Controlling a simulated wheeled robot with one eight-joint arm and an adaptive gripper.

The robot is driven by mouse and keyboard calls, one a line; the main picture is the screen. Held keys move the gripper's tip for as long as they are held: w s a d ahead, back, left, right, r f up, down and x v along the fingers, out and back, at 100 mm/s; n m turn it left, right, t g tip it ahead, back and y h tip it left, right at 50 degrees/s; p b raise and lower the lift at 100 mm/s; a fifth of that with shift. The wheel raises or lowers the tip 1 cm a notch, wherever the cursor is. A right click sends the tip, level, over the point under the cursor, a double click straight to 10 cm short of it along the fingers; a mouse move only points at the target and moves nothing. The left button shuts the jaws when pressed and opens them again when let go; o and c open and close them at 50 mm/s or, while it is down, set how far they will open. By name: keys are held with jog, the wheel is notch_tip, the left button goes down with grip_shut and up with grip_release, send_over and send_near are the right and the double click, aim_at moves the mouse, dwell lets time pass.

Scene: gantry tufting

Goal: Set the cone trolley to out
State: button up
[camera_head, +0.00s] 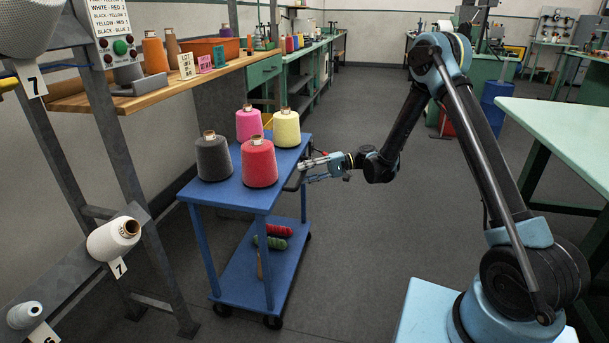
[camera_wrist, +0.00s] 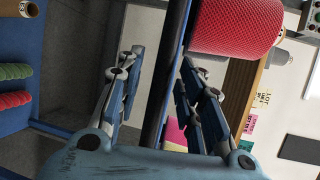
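The cone trolley (camera_head: 232,191) is a blue two-shelf cart beside the wooden bench. Its top carries a grey cone (camera_head: 213,158), a pink cone (camera_head: 249,123), a yellow cone (camera_head: 286,128) and a red cone (camera_head: 259,163). My gripper (camera_head: 306,168) is at the trolley's right side, at top-shelf height, near a dark handle (camera_head: 293,182). In the wrist view my gripper's fingers (camera_wrist: 160,88) are apart, one on each side of the trolley's blue top edge (camera_wrist: 178,30) and a dark bar beside it. I cannot tell whether they touch it. The red cone (camera_wrist: 235,22) is close by.
Green and red rolls (camera_head: 272,236) lie on the lower shelf. The wooden bench (camera_head: 160,92) and a grey frame with white cones (camera_head: 113,238) stand left. A pale green table (camera_head: 565,135) stands right. The floor (camera_head: 370,230) between the trolley and my base is clear.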

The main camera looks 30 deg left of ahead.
jog(key=v, duration=1.1)
jog(key=s+d+r+m+t+h, duration=0.2)
jog(key=d+r+t, duration=0.35)
jog(key=d, duration=0.75)
jog(key=s+d+r+m+t+h, duration=0.1)
jog(key=d+r+m+t+h, duration=0.15)
jog(key=d+r, duration=0.8)
jog(key=s+d+f+t+h, duration=0.1)
jog(key=s+d+f+h, duration=0.1)
jog(key=s+d, duration=0.5)
jog(key=s+d+f+m+t+h, duration=0.1)
jog(key=s+d+f+h, duration=0.2)
jog(key=d, duration=1.1)
jog(key=s+d+f+t+h, duration=0.1)
jog(key=s+d+f+h, duration=0.2)
jog(key=s+d, duration=0.8)
notch_tip(320, 180, down, 2)
jog(key=shift+f+m+t, duration=0.2)
jog(key=shift+m+t, duration=0.1)
jog(key=shift+m, duration=0.05)
